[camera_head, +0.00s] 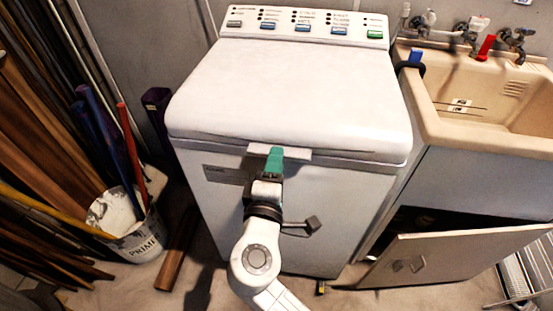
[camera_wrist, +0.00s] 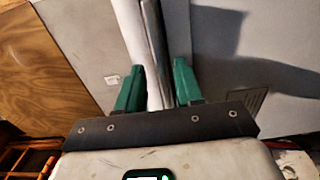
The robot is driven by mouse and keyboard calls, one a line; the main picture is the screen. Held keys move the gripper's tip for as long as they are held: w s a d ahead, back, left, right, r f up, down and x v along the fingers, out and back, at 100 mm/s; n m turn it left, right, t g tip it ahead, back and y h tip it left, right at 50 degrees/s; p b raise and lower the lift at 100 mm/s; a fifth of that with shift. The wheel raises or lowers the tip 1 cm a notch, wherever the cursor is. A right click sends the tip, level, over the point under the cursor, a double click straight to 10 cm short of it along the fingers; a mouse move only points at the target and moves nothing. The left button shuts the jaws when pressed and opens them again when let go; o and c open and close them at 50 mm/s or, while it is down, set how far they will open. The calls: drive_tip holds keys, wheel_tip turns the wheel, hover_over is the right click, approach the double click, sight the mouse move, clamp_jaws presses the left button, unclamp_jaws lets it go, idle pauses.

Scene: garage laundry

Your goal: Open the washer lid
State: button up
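The white washer (camera_head: 285,210) stands in the middle of the head view. Its lid (camera_head: 295,85) lies flat and closed, with a pale lip (camera_head: 298,154) at the middle of the front edge. My gripper (camera_head: 274,158) is at this lip, with a green finger showing over it. In the wrist view, my gripper's green fingers (camera_wrist: 158,88) stand apart on either side of the lid's pale edge (camera_wrist: 155,75). A narrow gap seems to show by the right finger; firm contact is not visible. The lower finger is mostly hidden in the head view.
A control panel (camera_head: 304,24) runs along the washer's back. At right are a beige sink (camera_head: 440,130) and an open cabinet door (camera_head: 445,258). At left, a paint bucket (camera_head: 140,245) and wooden boards (camera_head: 35,130) crowd the floor. Space above the lid looks clear.

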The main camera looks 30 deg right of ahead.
drive_tip(key=shift+w+d, duration=0.45)
drive_tip(key=shift+w, duration=0.15)
drive_tip(key=shift+c, duration=0.4)
clamp_jaws()
drive_tip(key=shift+f, duration=0.1)
idle(0.6)
